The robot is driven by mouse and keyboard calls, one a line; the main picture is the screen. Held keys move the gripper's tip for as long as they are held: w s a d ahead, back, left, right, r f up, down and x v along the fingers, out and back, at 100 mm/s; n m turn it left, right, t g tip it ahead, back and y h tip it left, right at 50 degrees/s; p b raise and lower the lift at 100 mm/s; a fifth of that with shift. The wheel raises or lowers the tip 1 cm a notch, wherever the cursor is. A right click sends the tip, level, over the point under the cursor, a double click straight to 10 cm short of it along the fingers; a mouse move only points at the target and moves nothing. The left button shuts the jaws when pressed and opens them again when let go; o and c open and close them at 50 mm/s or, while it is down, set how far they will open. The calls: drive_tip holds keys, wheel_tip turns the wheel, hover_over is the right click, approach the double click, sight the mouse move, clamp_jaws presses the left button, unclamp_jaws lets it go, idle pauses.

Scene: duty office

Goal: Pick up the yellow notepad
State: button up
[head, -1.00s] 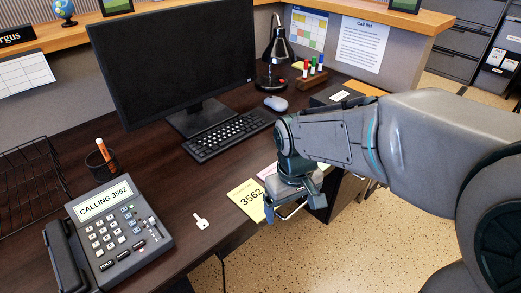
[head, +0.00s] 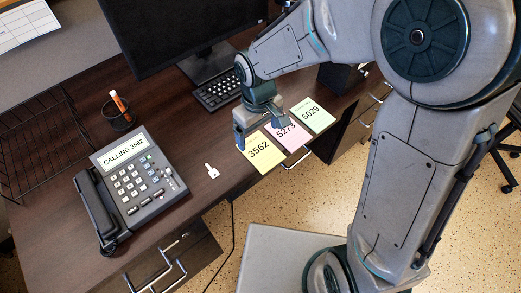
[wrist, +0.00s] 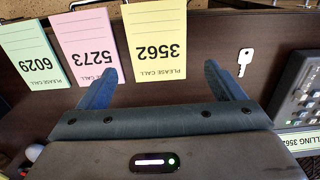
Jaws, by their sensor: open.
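The yellow notepad (head: 265,151), marked 3562, lies flat at the front edge of the dark desk. In the wrist view the yellow notepad (wrist: 157,45) shows ahead of and between my fingers, nearer the left finger. My gripper (head: 258,138) is open and empty, just above the desk at the notepad's far side. In the wrist view my gripper (wrist: 160,85) has its two blue fingers wide apart. I cannot tell whether the fingertips touch the desk.
A pink notepad (head: 288,135) marked 5273 and a green notepad (head: 314,115) marked 6029 lie right of the yellow one. A white key (head: 212,171) lies left. The phone (head: 130,183) reads CALLING 3562. A keyboard (head: 216,94) and monitor stand behind.

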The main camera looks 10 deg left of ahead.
sight(260, 151)
drive_tip(key=f, duration=0.6)
drive_tip(key=shift+d+f+b, duration=0.25)
drive_tip(key=shift+f+b, duration=0.05)
drive_tip(key=shift+f, duration=0.05)
drive_tip(key=c, duration=0.8)
